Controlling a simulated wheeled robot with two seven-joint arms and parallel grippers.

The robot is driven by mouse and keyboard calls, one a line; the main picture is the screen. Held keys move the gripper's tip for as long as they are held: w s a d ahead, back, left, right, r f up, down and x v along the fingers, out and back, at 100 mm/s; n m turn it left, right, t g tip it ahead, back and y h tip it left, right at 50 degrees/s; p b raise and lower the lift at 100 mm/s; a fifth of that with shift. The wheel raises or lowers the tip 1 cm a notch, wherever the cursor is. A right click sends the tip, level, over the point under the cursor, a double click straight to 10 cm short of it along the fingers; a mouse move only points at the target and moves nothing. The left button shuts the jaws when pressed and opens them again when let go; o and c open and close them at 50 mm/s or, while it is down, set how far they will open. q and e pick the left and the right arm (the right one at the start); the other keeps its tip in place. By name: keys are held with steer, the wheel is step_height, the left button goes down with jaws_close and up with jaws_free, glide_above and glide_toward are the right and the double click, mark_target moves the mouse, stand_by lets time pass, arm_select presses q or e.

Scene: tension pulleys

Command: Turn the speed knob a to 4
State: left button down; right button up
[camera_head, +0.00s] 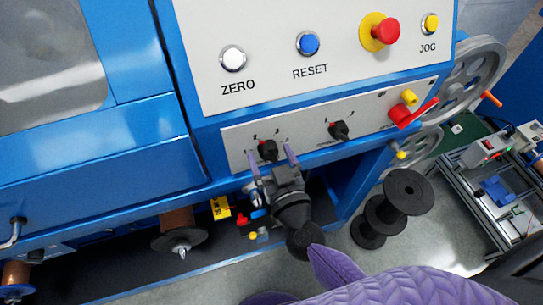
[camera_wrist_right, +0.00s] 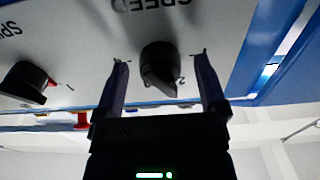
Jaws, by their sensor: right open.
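The speed knob (camera_head: 267,149) is a black pointer knob on the lower grey panel, with small scale digits around it. In the right wrist view the same knob (camera_wrist_right: 158,66) sits under an upside-down "SPEED" label, with a digit that looks like 2 beside it. My right gripper (camera_head: 271,158) is open, one purple finger on each side of this knob. In the wrist view its fingers (camera_wrist_right: 163,72) show gaps to the knob on both sides. The exact setting of the pointer is not readable. My left gripper is not in view.
A second black knob (camera_head: 339,130) is right of the speed knob, then a red switch handle (camera_head: 400,116) and a yellow button (camera_head: 409,97). White, blue, red and yellow buttons are on the panel above. Black spools (camera_head: 407,192) stand to the right.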

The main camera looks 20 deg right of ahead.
jaws_close()
stand_by(0.3)
